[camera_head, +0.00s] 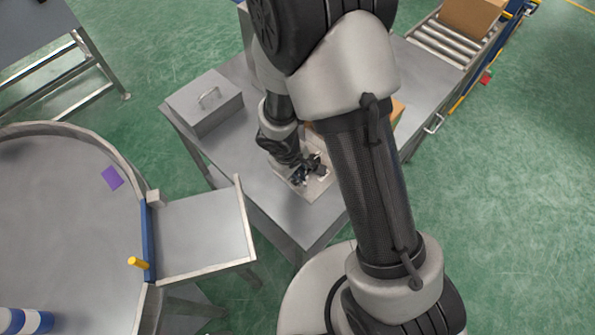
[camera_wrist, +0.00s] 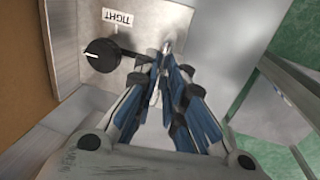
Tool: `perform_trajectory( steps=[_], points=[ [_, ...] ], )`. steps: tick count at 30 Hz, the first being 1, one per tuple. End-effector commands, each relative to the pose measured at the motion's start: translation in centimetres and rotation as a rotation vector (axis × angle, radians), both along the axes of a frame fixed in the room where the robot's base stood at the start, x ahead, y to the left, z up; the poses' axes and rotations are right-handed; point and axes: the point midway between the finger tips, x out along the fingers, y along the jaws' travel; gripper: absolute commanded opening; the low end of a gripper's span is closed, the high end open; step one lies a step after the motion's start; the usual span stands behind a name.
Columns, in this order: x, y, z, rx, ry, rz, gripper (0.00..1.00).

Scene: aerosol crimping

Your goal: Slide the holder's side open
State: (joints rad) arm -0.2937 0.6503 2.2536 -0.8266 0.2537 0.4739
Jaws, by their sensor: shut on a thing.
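The holder is a grey metal fixture (camera_wrist: 145,20) with a flat face, in the upper part of the wrist view. It carries a black knob (camera_wrist: 102,55) and an upside-down label (camera_wrist: 118,18) reading "TIGHT". My gripper (camera_wrist: 167,62) is in front of this face, to the right of the knob. Its blue-padded fingers are shut on a small metal handle (camera_wrist: 168,45), whose tip shows just past the fingertips. The fingers hide most of the handle. In the head view my gripper (camera_head: 312,170) is low over the fixture's light metal plate (camera_head: 317,188), and my arm covers part of it.
A grey metal table (camera_head: 255,185) bears the fixture and a closed metal box (camera_head: 203,104) with a handle. A brown surface (camera_wrist: 20,70) stands close at left in the wrist view. A roller conveyor (camera_head: 440,42) with a carton (camera_head: 470,17) is at upper right.

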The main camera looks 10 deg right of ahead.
Motion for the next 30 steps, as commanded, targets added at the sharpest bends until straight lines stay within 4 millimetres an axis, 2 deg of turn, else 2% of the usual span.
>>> perform_trajectory(
  steps=[4,8,18,19,27,30],
  points=[
    [-1.6,2.6,-0.4,0.001,-0.003,0.008,0.0],
    [-2.8,4.1,-0.2,0.001,-0.003,0.006,0.0],
    [-3.2,4.5,0.0,0.004,0.0,0.002,0.0],
    [-3.2,4.5,0.0,0.004,0.0,0.002,0.11],
    [-3.2,4.5,0.0,0.003,0.0,0.001,0.29],
    [-3.2,4.4,0.0,0.001,0.0,0.001,0.31]
  ],
)
